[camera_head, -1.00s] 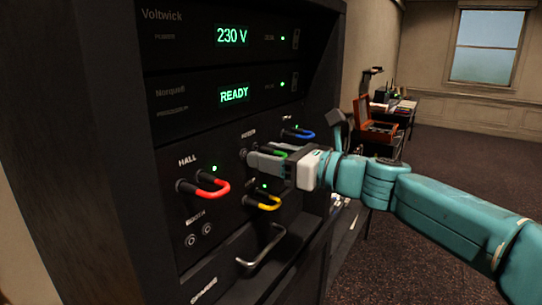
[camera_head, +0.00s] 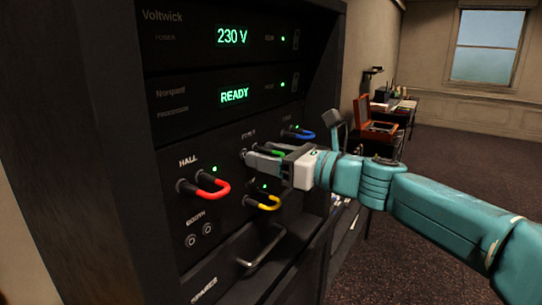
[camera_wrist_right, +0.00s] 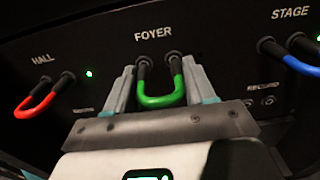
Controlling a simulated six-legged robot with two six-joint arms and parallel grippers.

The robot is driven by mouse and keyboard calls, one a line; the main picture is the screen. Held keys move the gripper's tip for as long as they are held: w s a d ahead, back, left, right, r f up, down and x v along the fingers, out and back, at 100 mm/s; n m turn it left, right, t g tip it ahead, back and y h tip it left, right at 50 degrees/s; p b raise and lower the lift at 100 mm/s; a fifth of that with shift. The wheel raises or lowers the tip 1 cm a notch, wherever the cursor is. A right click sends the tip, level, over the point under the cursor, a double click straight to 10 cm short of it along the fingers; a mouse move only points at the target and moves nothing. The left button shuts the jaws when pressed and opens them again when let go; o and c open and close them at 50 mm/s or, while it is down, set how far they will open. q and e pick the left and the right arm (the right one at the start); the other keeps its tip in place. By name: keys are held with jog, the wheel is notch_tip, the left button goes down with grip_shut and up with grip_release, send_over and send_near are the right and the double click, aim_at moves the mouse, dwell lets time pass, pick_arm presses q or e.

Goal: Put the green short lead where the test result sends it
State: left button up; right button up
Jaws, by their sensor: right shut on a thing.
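The green short lead (camera_wrist_right: 160,101) is a U-shaped loop with both black plugs at the FOYER sockets of the black panel (camera_wrist_right: 105,55). I cannot tell how deep the plugs sit. My right gripper (camera_wrist_right: 158,80) is shut on the lead, with one grey finger on each side of it. In the head view the right gripper (camera_head: 268,158) reaches the panel from the right and hides most of the green lead (camera_head: 278,153). The displays read 230 V (camera_head: 232,36) and READY (camera_head: 234,95). No lit lamp shows beside FOYER. My left gripper is out of view.
A red lead (camera_head: 213,190) bridges HALL, a blue lead (camera_head: 303,134) STAGE, and a yellow lead (camera_head: 265,203) sits below. The BOOTH sockets (camera_head: 200,235) and RECORD sockets (camera_wrist_right: 259,101) are empty. A SPARES drawer handle (camera_head: 262,247) juts out. An open wooden case (camera_head: 376,128) stands behind.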

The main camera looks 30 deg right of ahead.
jog(key=shift+w+a, duration=0.2)
jog(key=shift+w, duration=0.05)
jog(key=o, duration=1.5)
jog(key=shift+c, duration=0.2)
jog(key=b+v, duration=0.3)
jog(key=v, duration=1.3)
jog(key=shift+d+b, duration=0.15)
jog(key=shift+b, duration=0.25)
